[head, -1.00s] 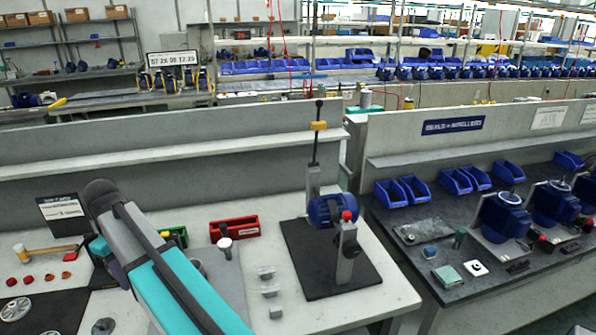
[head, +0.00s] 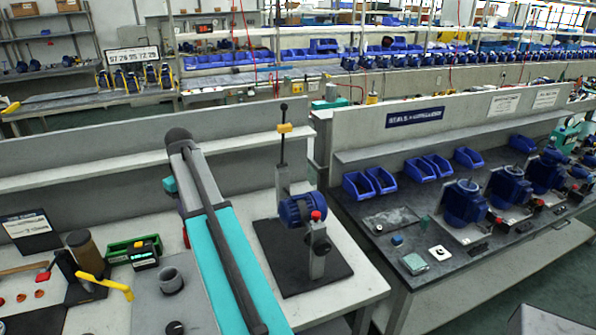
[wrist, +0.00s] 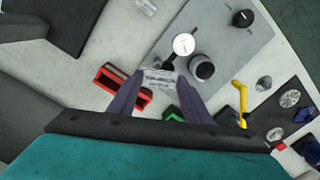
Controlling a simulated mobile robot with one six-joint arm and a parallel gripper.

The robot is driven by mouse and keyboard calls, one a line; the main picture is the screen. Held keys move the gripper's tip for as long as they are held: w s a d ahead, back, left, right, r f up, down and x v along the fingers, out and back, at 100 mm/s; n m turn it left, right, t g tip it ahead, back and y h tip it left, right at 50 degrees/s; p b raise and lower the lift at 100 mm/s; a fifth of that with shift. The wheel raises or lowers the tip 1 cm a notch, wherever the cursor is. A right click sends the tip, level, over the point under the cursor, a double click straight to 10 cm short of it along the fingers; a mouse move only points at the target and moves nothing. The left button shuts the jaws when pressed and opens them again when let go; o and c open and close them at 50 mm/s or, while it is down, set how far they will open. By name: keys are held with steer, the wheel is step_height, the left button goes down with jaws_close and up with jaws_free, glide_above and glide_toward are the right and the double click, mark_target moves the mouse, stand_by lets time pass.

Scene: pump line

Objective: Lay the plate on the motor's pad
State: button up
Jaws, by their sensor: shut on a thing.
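My gripper (wrist: 157,84) shows in the wrist view, with its two dark fingers shut on a small silvery plate (wrist: 160,76) that has faint markings. The plate is above the bench. In the head view, my teal arm hides the gripper and the plate. The blue motor (head: 294,211) sits in a stand on a black mat (head: 272,246), right of my arm. A grey post with a red knob (head: 317,216) stands in front of it. I cannot make out the motor's pad.
A tall lever (head: 283,150) rises behind the motor. Several blue motors (head: 463,203) stand on the right bench.

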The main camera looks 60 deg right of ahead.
steer(key=s+d+r+m+p, duration=0.35)
steer(key=s+d, duration=0.55)
steer(key=d, duration=0.5)
step_height(320, 180, up, 4)
steer(key=m+p, duration=0.2)
steer(key=m, duration=0.1)
glide_above(299, 196)
steer(key=shift+r+n, duration=0.15)
steer(key=shift+n, duration=0.1)
steer(key=shift+f, duration=0.2)
steer(key=shift+a+f+b, duration=0.1)
steer(key=shift+f+b, duration=1.25)
steer(key=shift+f, duration=0.65)
steer(key=shift+f, duration=0.4)
steer(key=o, duration=0.9)
steer(key=shift+c, duration=0.2)
steer(key=shift+o, duration=0.6)
